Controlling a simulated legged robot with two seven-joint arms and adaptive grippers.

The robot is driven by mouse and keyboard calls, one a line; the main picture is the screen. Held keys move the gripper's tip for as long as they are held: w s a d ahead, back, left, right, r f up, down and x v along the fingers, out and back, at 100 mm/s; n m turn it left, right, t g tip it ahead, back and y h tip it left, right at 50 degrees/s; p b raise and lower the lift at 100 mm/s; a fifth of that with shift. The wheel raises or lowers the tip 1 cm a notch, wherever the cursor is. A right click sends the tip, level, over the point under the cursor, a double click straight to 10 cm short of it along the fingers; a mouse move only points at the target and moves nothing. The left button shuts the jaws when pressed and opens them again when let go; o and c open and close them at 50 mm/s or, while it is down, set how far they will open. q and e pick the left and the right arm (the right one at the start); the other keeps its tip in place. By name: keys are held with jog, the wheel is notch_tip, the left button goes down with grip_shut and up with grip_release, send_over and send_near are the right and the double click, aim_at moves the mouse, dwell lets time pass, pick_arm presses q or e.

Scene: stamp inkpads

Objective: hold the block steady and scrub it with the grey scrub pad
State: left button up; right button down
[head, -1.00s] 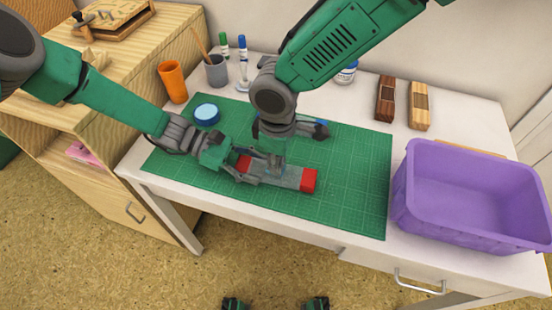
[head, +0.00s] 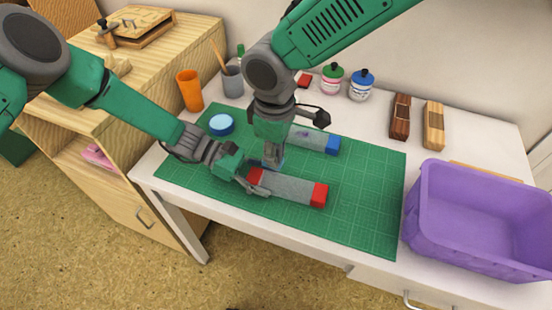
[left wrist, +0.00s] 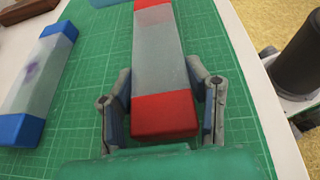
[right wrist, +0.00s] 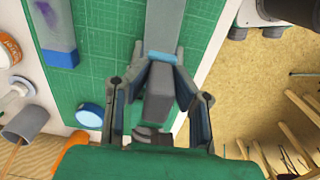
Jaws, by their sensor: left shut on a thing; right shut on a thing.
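The grey block with red ends (head: 293,187) lies on the green cutting mat (head: 365,190). My left gripper (head: 257,182) is shut on its left red end; the left wrist view shows fingers on both sides of that end (left wrist: 165,116). My right gripper (head: 272,163) points down close to the same end, at its far side. In the right wrist view its fingers are shut around a dark grey piece, which looks like the grey scrub pad (right wrist: 158,103). A light blue strip shows at the piece's far end. Whether the pad touches the block is hidden.
A second grey block with blue ends (head: 332,144) and a purple stain lies behind. A blue round tin (head: 221,125), orange cup (head: 189,91) and grey cup (head: 232,82) stand left. A purple bin (head: 478,220) is at the right.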

dwell(0.4)
dwell(0.3)
pick_arm(q)
jog(key=o, duration=1.5)
jog(key=v, duration=1.2)
jog(key=shift+w+a+f, duration=0.1)
